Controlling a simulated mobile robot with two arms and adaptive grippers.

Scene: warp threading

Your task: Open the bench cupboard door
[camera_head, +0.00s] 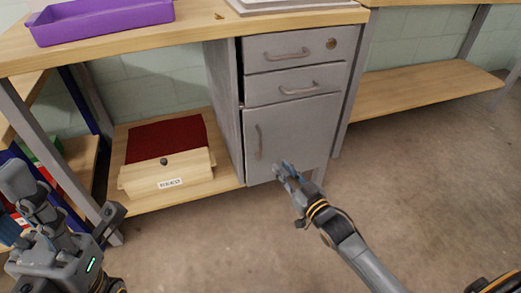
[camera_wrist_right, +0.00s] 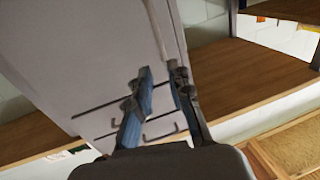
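The grey bench cupboard door (camera_head: 297,135) is below two drawers and looks shut. Its upright bar handle (camera_head: 258,141) is near the door's left edge. My right gripper (camera_head: 284,172) is in front of the door's lower part, lower and to the right of the handle in the picture. In the right wrist view, the door (camera_wrist_right: 85,50) appears upside down, and the handle (camera_wrist_right: 157,32) lies just beyond the fingertips. The right gripper's blue-sided fingers (camera_wrist_right: 162,74) are apart with nothing between them. My left gripper (camera_head: 66,196) is at the lower left, fingers spread, empty.
The upper drawer (camera_head: 312,42) has a round lock; the lower drawer (camera_head: 318,83) is shut. A purple tray (camera_head: 100,20) stands on the bench top. A wooden box (camera_head: 167,172) with dark red contents sits on the shelf left of the cupboard. Floor in front is clear.

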